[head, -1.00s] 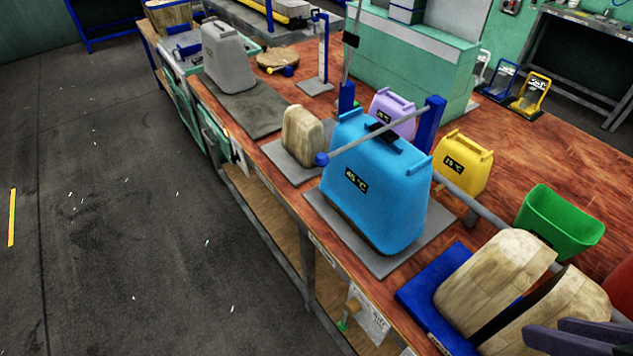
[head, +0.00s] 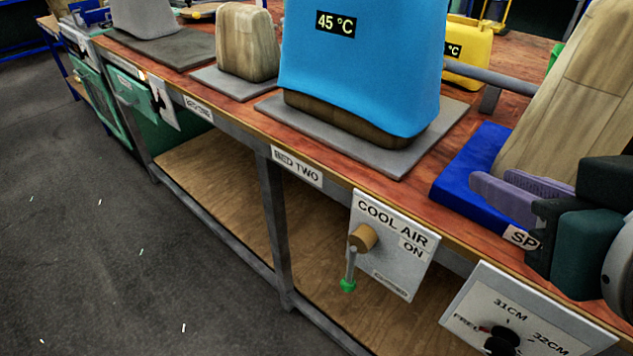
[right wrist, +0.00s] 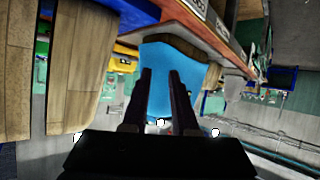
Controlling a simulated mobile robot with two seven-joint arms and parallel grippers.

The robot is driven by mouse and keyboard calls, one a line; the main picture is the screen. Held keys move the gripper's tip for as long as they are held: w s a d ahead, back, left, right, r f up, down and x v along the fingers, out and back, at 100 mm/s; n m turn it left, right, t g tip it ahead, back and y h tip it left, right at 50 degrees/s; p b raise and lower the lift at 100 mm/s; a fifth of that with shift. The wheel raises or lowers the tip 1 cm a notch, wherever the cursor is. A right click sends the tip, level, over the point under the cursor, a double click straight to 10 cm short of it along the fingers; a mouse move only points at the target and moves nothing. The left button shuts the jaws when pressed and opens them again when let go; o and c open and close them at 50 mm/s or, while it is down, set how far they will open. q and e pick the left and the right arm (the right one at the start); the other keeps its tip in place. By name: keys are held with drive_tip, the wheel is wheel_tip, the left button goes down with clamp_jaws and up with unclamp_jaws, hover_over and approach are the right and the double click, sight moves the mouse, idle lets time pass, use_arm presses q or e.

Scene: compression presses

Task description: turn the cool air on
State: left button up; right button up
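The white cool air panel (head: 418,270) hangs on the front edge of the workbench. It has a round wooden hub (head: 362,237) with a lever that points down to a green tip (head: 347,285). The word ON is to the right of the hub, and a smaller label below is hard to read. My right gripper (head: 492,183) is above and to the right of the panel, apart from it, over the blue base. Its fingers are apart and empty, also in the right wrist view (right wrist: 160,75). My left gripper is not in view.
A blue cover (head: 365,70) marked 45 °C stands over a wooden form on a grey plate behind the panel. A dial panel (head: 540,325) with 31CM and 32CM is at lower right. A wooden form (head: 570,90) stands on the blue base (head: 455,180). The front aisle floor is clear.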

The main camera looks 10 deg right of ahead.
wheel_tip(320, 180, down, 17)
drive_tip(key=w+a+t+b, duration=0.2)
drive_tip(key=a+t+b, duration=0.1)
drive_tip(key=b, duration=1.5)
drive_tip(key=n+t+y+b, duration=0.2)
drive_tip(key=t+y+b, duration=0.15)
drive_tip(key=b, duration=1.45)
approach(351, 273)
drive_tip(key=w, duration=0.1)
drive_tip(key=shift+g, duration=0.45)
drive_tip(key=w, duration=0.9)
drive_tip(key=shift+w+a+r+b, duration=0.3)
drive_tip(key=shift+r+b, duration=0.05)
drive_tip(key=shift+r, duration=0.05)
clamp_jaws()
